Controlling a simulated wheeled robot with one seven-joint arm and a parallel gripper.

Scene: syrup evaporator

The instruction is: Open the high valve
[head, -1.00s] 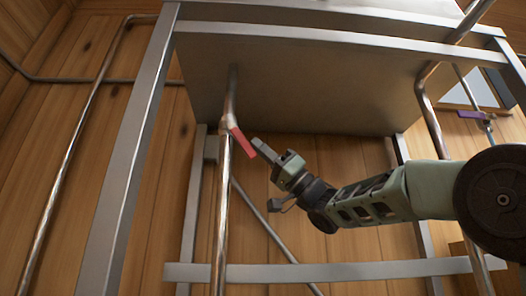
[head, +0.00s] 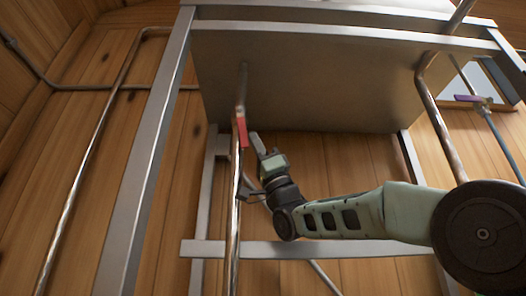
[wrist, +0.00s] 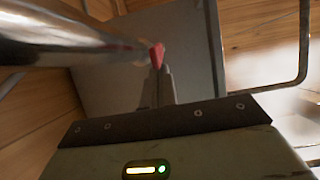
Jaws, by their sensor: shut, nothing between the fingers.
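A red valve handle (head: 242,132) is on the upright metal pipe (head: 233,215) below the large metal tank. The handle hangs down almost in line with the pipe. My gripper (head: 254,137) is shut and empty, just to the right of the handle, pointing up. In the wrist view the red handle (wrist: 157,55) shows right at the tips of my shut fingers (wrist: 158,72). I cannot tell whether they touch. The big pipe partly crosses the left of that view.
A second valve with a purple handle (head: 471,98) is on a pipe at the far right. The metal tank (head: 310,80) sits above in a metal frame, with a frame post (head: 150,150) on the left and a lower crossbar (head: 330,250).

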